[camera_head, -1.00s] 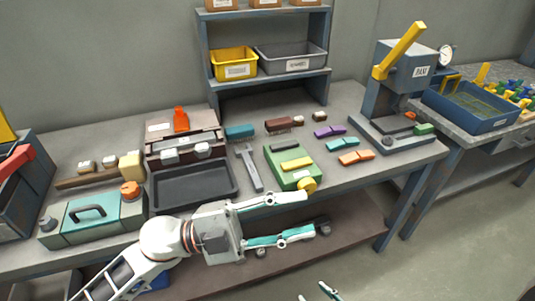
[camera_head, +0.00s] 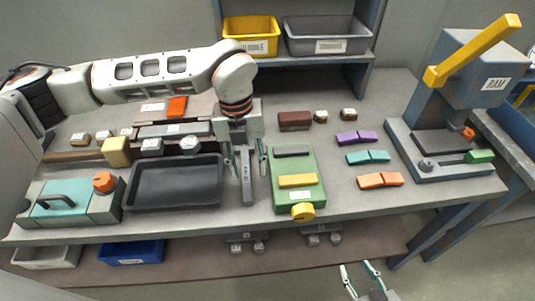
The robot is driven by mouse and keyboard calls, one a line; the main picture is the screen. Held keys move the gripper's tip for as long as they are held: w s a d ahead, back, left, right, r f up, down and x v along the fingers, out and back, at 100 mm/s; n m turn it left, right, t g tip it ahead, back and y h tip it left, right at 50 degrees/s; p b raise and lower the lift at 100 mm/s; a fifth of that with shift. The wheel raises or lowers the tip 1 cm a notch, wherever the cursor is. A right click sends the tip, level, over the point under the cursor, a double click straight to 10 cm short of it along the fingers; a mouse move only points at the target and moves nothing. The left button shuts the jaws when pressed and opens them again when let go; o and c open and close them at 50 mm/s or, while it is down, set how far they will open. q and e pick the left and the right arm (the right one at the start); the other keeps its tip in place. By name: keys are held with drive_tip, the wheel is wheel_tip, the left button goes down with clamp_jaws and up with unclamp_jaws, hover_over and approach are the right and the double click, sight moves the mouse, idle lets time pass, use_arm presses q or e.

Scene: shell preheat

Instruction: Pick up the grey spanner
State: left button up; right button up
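The grey spanner (camera_head: 248,188) lies on the workbench between the black tray and the green block, its handle toward the front edge. My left gripper (camera_head: 246,173) points down over the spanner, with one finger on each side of it and a gap between them. The spanner's upper end is hidden behind the gripper. I cannot tell whether the fingertips touch the bench. My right gripper (camera_head: 361,272) is low at the bottom of the view, in front of the bench, with its fingers apart and nothing between them.
The black tray (camera_head: 133,196) lies close left of the spanner, and the green block (camera_head: 280,167) with a yellow knob close right. Purple (camera_head: 356,138), teal (camera_head: 368,157) and orange (camera_head: 380,180) pieces lie further right. A press (camera_head: 438,172) stands at the right end. A shelf with bins is behind.

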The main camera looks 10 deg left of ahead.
sight(246, 177)
use_arm(q)
drive_tip(key=w, duration=0.1)
drive_tip(key=w+a, duration=0.1)
drive_tip(key=r+y, duration=0.1)
drive_tip(key=shift+w+a+n+t, duration=0.3)
drive_tip(key=shift+w, duration=0.1)
drive_tip(key=shift+a+f, duration=0.1)
drive_tip(key=shift+f, duration=0.25)
drive_tip(key=shift+s+f, duration=0.1)
drive_tip(key=shift+f, duration=0.7)
drive_tip(key=f, duration=0.4)
drive_tip(key=shift+s+f+p, duration=0.15)
drive_tip(key=shift+s+p, duration=0.05)
drive_tip(key=shift+p, duration=0.1)
drive_tip(key=shift+f, duration=0.55)
drive_tip(key=shift+d, duration=0.2)
clamp_jaws()
